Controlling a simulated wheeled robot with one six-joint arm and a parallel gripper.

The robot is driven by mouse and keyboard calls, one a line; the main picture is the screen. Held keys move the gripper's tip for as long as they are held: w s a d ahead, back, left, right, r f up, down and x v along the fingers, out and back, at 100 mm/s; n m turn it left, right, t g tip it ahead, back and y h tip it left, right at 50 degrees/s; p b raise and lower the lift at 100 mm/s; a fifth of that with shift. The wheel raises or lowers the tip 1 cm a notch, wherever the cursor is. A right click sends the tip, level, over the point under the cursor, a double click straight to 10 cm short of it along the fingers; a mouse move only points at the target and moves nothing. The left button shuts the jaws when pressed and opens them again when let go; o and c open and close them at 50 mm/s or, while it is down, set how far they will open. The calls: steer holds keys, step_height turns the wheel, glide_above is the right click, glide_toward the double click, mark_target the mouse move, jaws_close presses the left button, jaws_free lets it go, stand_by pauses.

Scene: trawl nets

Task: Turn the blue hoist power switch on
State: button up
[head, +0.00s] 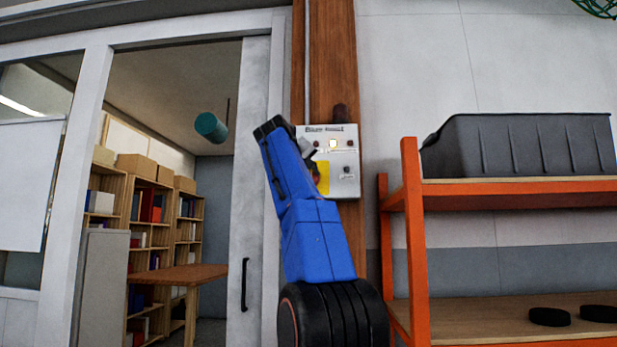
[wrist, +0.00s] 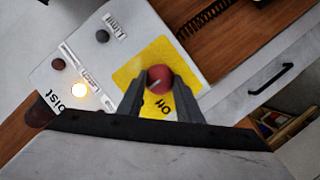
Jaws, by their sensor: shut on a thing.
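The switch knob (wrist: 160,78) is round and red with a pale pointer line, on a yellow plate (wrist: 130,74); I see no blue switch. The word "Off" shows upside down just below the knob in the wrist view. My gripper (wrist: 160,82) is shut on the red knob, one finger on each side. The pale control box (head: 345,163) hangs on a wooden post, and its yellow plate (head: 323,178) is partly hidden by my blue arm in the head view. An indicator lamp (wrist: 80,90) glows yellow-white.
A dark knob (wrist: 102,36) labelled "Limit" sits on the same panel. An orange shelf rack (head: 411,235) with a grey bin (head: 520,147) stands right. A sliding door with a black handle (head: 244,285) is left.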

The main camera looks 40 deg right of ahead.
stand_by(0.3)
steer(key=o, duration=1)
steer(key=shift+d+f, duration=0.1)
steer(key=shift+d, duration=0.1)
steer(key=shift+a, duration=0.1)
steer(key=v, duration=1.7)
steer(key=shift+a, duration=0.1)
